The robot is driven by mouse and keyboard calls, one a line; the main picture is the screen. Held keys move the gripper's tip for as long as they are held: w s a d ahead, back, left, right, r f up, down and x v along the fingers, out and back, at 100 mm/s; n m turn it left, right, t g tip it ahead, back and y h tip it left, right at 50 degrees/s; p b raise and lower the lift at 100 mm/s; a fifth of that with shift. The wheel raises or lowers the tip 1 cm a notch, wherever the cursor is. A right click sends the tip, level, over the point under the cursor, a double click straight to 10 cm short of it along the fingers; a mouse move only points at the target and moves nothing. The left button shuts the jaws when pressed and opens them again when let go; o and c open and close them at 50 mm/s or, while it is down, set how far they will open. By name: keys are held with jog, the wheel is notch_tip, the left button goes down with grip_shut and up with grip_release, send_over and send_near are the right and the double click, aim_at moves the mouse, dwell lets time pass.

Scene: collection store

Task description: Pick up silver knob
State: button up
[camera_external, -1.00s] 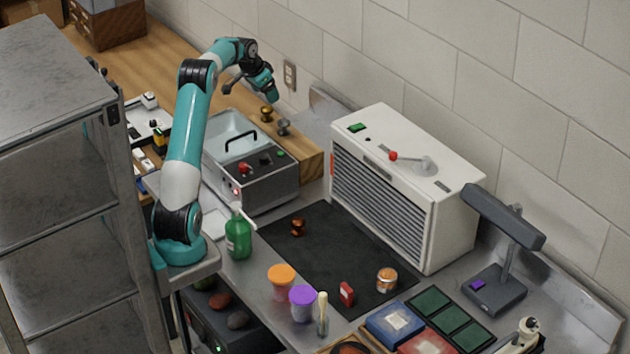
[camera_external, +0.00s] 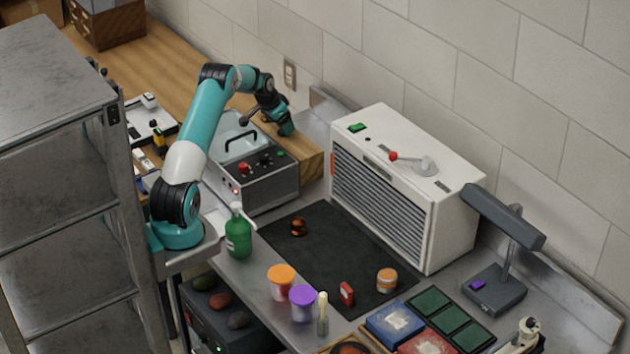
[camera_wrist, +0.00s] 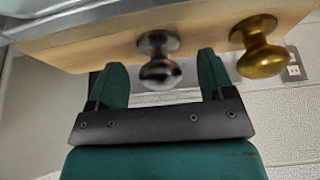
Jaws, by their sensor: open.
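The silver knob (camera_wrist: 160,71), round-headed on a wide foot, stands on a pale wooden surface (camera_wrist: 90,45) in the wrist view. It lies between the fingertips of my gripper (camera_wrist: 161,66), with a gap on both sides. My gripper is open and empty. A brass knob (camera_wrist: 260,58) stands just outside the right finger. In the external view my gripper (camera_external: 287,131) points down at the end of the wooden counter (camera_external: 311,163), behind the steel bath. It hides both knobs there.
The steel bath (camera_external: 262,186) with a black handle stands close in front of my gripper. The wall with a socket (camera_external: 290,75) is close behind. A white louvred cabinet (camera_external: 385,195) stands to the right. A green bottle (camera_external: 238,238) stands near my arm's base.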

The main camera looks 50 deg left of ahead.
jog(key=shift+x, duration=0.95)
jog(key=c, duration=1.1)
jog(key=shift+r, duration=0.1)
